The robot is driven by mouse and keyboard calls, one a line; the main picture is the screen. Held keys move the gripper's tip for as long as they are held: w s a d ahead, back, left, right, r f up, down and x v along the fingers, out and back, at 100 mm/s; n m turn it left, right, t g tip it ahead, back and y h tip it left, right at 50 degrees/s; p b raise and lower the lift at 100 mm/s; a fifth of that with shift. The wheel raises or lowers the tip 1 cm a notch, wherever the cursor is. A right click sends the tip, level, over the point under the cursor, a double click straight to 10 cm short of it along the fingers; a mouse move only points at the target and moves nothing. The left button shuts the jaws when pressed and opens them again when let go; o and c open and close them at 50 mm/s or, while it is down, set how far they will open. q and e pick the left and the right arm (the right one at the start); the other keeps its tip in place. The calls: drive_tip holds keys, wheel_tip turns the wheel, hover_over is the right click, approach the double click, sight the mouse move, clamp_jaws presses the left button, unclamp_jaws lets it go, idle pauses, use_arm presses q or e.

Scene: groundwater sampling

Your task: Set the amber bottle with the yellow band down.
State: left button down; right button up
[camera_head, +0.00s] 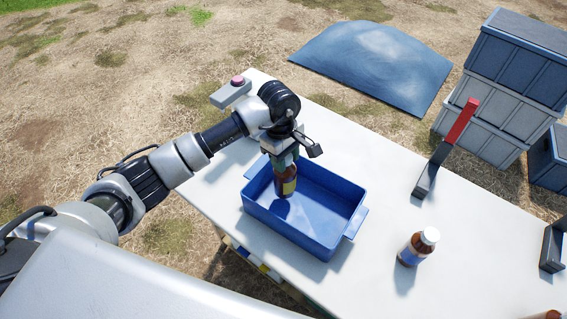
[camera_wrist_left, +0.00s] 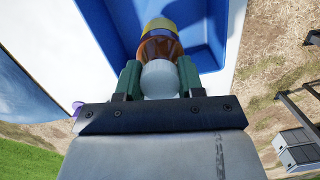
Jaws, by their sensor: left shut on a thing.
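The amber bottle with the yellow band (camera_head: 286,186) hangs from my left gripper (camera_head: 283,160), over the left part of a blue tray (camera_head: 335,230) on the white table. My left gripper is shut on the bottle near its top. In the left wrist view the bottle's yellow band (camera_wrist_left: 161,25) and white cap (camera_wrist_left: 160,80) show between the green fingers of the left gripper (camera_wrist_left: 159,78). The bottle looks upright. I cannot tell whether its base touches the tray floor. My right gripper is not in view.
An amber bottle with a blue-white label and white cap (camera_head: 417,246) stands on the table (camera_head: 375,155) right of the tray. A dark stand with a red top (camera_head: 447,148) is farther back. A box with a red button (camera_head: 234,90) sits at the far left corner.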

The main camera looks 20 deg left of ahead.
use_arm(q)
drive_tip(key=shift+a+f, duration=0.15)
drive_tip(key=shift+a, duration=0.1)
wheel_tip(320, 180, down, 3)
drive_tip(key=shift+p, duration=0.65)
drive_tip(key=shift+f, duration=0.6)
drive_tip(key=c, duration=1.1)
unclamp_jaws()
drive_tip(key=shift+f, duration=0.15)
drive_tip(key=shift+c, duration=0.2)
drive_tip(key=o, duration=0.4)
drive_tip(key=shift+o, duration=0.2)
